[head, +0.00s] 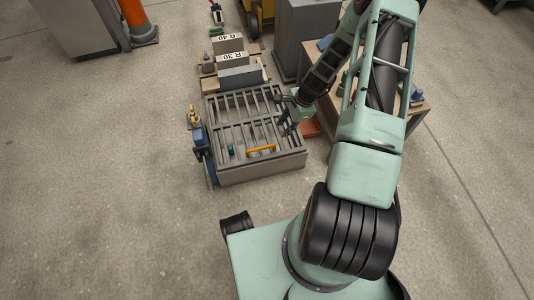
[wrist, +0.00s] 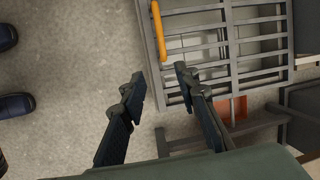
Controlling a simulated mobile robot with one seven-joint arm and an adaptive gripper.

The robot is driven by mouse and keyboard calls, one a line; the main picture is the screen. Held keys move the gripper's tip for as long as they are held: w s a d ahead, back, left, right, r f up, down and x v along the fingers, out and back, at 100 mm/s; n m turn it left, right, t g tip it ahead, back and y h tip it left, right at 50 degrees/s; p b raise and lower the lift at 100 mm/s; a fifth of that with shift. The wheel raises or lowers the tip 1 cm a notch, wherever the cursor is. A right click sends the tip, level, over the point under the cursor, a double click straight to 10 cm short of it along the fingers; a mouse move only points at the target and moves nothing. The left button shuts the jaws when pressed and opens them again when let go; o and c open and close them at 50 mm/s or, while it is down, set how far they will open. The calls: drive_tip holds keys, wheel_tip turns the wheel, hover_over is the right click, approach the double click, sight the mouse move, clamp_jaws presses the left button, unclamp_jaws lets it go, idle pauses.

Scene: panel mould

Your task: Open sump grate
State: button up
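The sump grate (head: 238,112) is a slatted grey grid on top of a low grey box (head: 262,170). It looks closed and flat. An orange bar handle (head: 262,149) is near its front edge. In the wrist view the grate (wrist: 230,50) fills the upper right, and the handle (wrist: 158,30) runs along its left side. My gripper (head: 287,129) is at the right side of the grate, right of the handle. In the wrist view my gripper (wrist: 157,77) is open with its fingers well apart. No object is held, and the handle is beyond the fingertips.
A wooden table (head: 415,107) is at right, and an orange item (head: 311,127) is beside the box.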

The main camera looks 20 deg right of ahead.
drive_tip(key=y+b, duration=0.1)
drive_tip(key=b, duration=0.1)
approach(262, 148)
drive_tip(key=shift+m+t, duration=0.3)
drive_tip(key=b+x, duration=0.3)
drive_tip(key=x, duration=0.5)
drive_tip(key=shift+s, duration=0.15)
clamp_jaws()
drive_tip(key=shift+y, duration=0.3)
